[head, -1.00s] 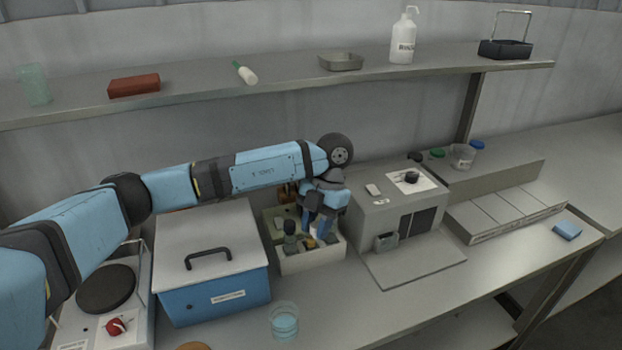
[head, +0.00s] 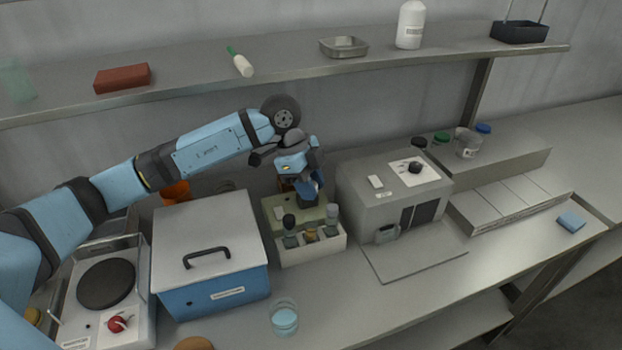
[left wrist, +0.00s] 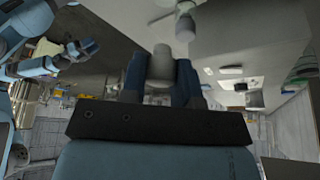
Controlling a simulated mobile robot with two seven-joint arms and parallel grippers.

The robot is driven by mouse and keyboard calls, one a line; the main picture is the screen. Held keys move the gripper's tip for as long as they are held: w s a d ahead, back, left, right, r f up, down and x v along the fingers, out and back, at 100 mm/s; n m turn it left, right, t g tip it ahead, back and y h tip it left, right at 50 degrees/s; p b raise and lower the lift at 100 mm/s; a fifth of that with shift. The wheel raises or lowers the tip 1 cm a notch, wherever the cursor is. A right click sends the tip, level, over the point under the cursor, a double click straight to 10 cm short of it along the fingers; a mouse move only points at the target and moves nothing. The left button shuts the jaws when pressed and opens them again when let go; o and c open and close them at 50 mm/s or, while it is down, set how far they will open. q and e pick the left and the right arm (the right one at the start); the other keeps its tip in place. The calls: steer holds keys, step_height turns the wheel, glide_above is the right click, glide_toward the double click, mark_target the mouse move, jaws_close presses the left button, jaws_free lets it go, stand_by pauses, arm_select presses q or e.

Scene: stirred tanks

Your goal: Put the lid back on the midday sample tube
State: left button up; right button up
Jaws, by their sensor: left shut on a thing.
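A pale sample rack (head: 318,254) stands on the bench between the blue box and the grey instrument. A dark-capped tube (head: 289,224) is at its front left and a grey-capped tube (head: 331,214) at its right. Between them, an amber tube (head: 311,234) shows no clear cap. My left gripper (head: 308,190) is above the back of the rack, shut on a small grey round thing that looks like a lid (head: 309,202). It also shows between the fingers in the left wrist view (left wrist: 160,66). In that view a blue arm part of mine, perhaps the right gripper (left wrist: 78,48), is too small to read.
A blue box with a handled pale lid (head: 210,275) stands left of the rack, and a grey instrument (head: 392,195) right of it. A glass beaker (head: 284,318) stands in front. A loaded shelf (head: 285,65) runs above and behind.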

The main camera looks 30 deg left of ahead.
arm_select(q)
steer(key=shift+f+b, duration=0.55)
steer(key=shift+f, duration=0.1)
step_height(320, 180, down, 3)
steer(key=b, duration=0.3)
steer(key=shift+f, duration=1.05)
steer(key=shift+d+p, duration=0.1)
steer(key=shift+p, duration=0.35)
steer(key=shift+f, duration=0.1)
stand_by(0.9)
steer(key=shift+p, duration=0.5)
